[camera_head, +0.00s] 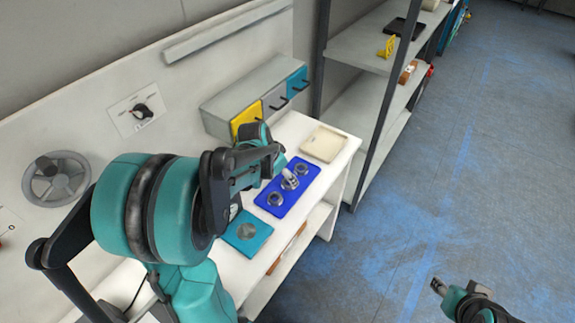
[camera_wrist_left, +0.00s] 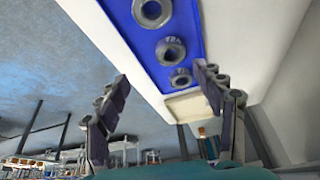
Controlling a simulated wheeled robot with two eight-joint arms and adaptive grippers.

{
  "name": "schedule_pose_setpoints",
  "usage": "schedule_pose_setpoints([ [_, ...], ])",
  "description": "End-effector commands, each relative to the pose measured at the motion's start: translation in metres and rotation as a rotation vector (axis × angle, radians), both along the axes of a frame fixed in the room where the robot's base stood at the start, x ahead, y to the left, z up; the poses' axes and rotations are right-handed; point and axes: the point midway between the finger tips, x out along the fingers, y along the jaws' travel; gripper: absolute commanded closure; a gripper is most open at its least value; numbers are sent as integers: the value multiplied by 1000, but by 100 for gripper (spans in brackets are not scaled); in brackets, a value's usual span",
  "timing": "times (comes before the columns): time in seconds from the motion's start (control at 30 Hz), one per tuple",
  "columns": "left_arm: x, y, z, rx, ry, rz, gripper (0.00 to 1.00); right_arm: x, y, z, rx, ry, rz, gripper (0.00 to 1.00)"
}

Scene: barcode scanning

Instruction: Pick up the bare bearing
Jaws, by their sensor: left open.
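Several metal ring-shaped bearings rest on a blue tray (camera_head: 289,203) on the white bench. The near one (camera_head: 275,199), the middle one (camera_head: 290,182) and the far one (camera_head: 301,169) form a row. In the left wrist view they also form a row: a large ring (camera_wrist_left: 152,12), a middle one with a raised collar (camera_wrist_left: 171,50) and a smaller-looking one (camera_wrist_left: 181,78). I cannot tell which is the bare bearing. My left gripper (camera_wrist_left: 163,92) is open and empty, with its fingers apart near the tray's far end. My right gripper (camera_head: 437,287) is away over the floor; its jaws are unclear.
A cream tray (camera_head: 325,143) lies beyond the blue tray. A teal plate (camera_head: 247,232) with a grey disc lies nearer. Yellow, grey and blue drawers (camera_head: 275,100) stand at the bench's back. A metal shelf (camera_head: 370,50) stands beyond. The floor at right is clear.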

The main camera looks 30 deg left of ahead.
Motion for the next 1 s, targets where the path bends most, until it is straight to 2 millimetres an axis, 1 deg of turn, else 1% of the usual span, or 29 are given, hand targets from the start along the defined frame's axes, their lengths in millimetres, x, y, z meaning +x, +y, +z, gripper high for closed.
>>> schedule_pose_setpoints([
  [0.03, 3, 6, -1, -2, 4, -6, 32, 0, 0, 5, 0, 0, 0, 60],
  [0.13, 6, 11, -8, -5, 6, -17, 32, 0, 0, 5, 0, 0, 0, 60],
  [0.37, 16, 9, -36, -5, 7, -20, 32, 0, 0, -6, 0, 0, 0, 60],
  [0.63, 30, 9, -73, -5, 6, -19, 32, 0, 0, -21, 0, 0, 0, 60],
  [0.77, 33, 8, -79, -5, 6, -18, 32, 0, 0, -22, 0, 0, 0, 60],
  [0.97, 33, 8, -78, -5, 6, -18, 32, 0, 0, -21, 0, 0, 0, 60],
  [1.0, 33, 8, -78, -5, 6, -18, 40, 0, 0, -21, 0, 0, 0, 60],
])
